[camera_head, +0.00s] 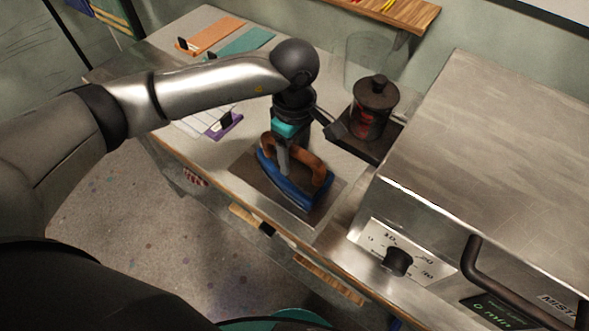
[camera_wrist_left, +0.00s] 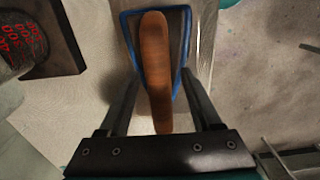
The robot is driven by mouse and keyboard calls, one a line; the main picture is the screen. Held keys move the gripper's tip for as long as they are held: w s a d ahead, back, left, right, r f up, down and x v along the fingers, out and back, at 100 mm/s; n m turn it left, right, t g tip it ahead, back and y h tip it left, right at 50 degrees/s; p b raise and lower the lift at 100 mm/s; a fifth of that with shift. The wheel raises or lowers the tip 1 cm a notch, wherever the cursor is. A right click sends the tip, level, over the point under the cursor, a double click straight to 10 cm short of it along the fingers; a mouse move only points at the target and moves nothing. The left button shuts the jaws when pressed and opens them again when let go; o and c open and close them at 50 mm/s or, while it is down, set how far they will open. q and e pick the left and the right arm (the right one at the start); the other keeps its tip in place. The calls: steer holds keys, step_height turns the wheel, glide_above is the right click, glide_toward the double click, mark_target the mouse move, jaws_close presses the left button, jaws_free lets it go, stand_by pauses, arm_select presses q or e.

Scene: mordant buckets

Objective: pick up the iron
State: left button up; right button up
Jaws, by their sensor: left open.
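The iron is blue with a brown handle (camera_head: 311,167). Its blue body (camera_head: 291,190) rests on a dark flat plate (camera_head: 247,172) on the worktop. My left gripper (camera_head: 284,158) points down at the iron from above and is open. In the left wrist view the brown handle (camera_wrist_left: 155,62) runs lengthwise between the two spread fingers, with a gap on either side. The iron's blue edge (camera_wrist_left: 186,55) shows below the handle there. My right gripper is not in view.
A large metal machine with a dial (camera_head: 398,261) and dark handle stands to the right. A lidded glass jar (camera_head: 374,105) stands on a dark base just behind the iron. Orange (camera_head: 212,36) and teal (camera_head: 247,43) flat pieces lie at the far left of the worktop (camera_head: 172,28).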

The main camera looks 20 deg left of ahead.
mark_target(307, 180)
arm_select(q)
steer(key=shift+f, duration=1.1)
steer(key=shift+f+b, duration=0.25)
steer(key=shift+b, duration=0.2)
jaws_close()
stand_by(1.0)
steer(key=shift+w+r, duration=0.1)
